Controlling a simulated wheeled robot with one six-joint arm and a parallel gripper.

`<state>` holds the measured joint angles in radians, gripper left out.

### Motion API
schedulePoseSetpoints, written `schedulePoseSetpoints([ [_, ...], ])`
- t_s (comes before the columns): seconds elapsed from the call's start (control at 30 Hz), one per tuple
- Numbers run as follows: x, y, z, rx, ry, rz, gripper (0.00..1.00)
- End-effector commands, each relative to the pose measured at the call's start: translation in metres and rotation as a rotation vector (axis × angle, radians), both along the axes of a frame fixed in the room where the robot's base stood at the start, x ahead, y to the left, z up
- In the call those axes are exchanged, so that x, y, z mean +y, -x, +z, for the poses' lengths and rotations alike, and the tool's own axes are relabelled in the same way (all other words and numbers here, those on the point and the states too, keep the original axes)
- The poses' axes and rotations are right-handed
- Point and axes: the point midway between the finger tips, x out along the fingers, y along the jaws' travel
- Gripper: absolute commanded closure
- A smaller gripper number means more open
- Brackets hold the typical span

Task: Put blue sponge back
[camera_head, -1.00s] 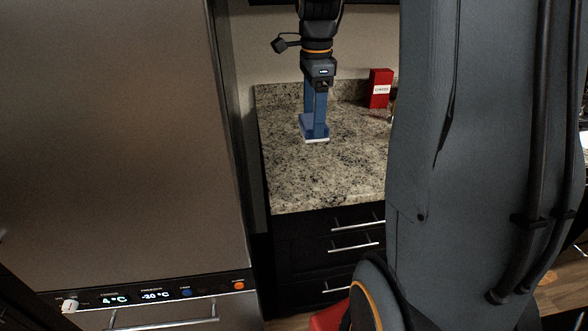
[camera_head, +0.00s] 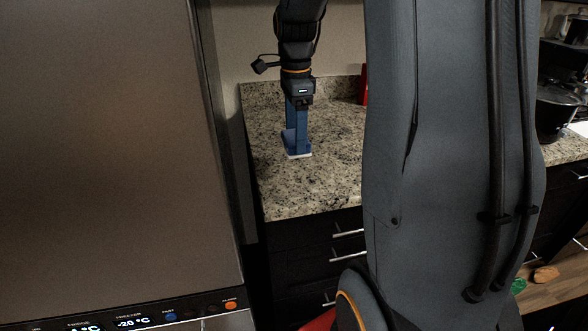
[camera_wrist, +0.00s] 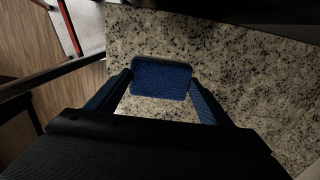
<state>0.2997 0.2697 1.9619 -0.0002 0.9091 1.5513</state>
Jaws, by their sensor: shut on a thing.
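The blue sponge (camera_wrist: 161,78) is between the two blue fingers of my gripper (camera_wrist: 160,92) in the wrist view. My gripper is shut on it, with a finger against each short side. In the head view, my gripper (camera_head: 297,145) points straight down over the speckled granite counter (camera_head: 310,190). The sponge (camera_head: 299,154) shows there as a small blue piece with a pale lower edge, partly hidden by the fingers. It is at or just above the counter; I cannot tell whether it touches.
A red box (camera_head: 364,86) stands at the back of the counter, mostly hidden by my arm. A steel fridge (camera_head: 100,150) stands close on the left. Dark drawers (camera_head: 310,255) are below the counter. A dark pot (camera_head: 556,108) is at the right. The counter around the sponge is clear.

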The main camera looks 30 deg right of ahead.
Motion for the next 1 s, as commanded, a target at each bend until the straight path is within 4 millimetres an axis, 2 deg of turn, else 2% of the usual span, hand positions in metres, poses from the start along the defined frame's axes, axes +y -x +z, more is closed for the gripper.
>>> schedulePoseSetpoints([
  [0.2,0.0,0.002,-0.036,0.004,-0.001,0.0,0.51],
  [0.43,0.0,0.001,-0.053,0.004,-0.001,0.0,0.51],
  [0.6,0.0,0.001,-0.076,0.004,-0.001,0.0,0.51],
  [0.7,0.0,0.001,-0.083,0.001,0.0,0.0,0.51],
  [1.0,0.0,0.0,-0.085,0.001,0.0,0.0,0.51],
])
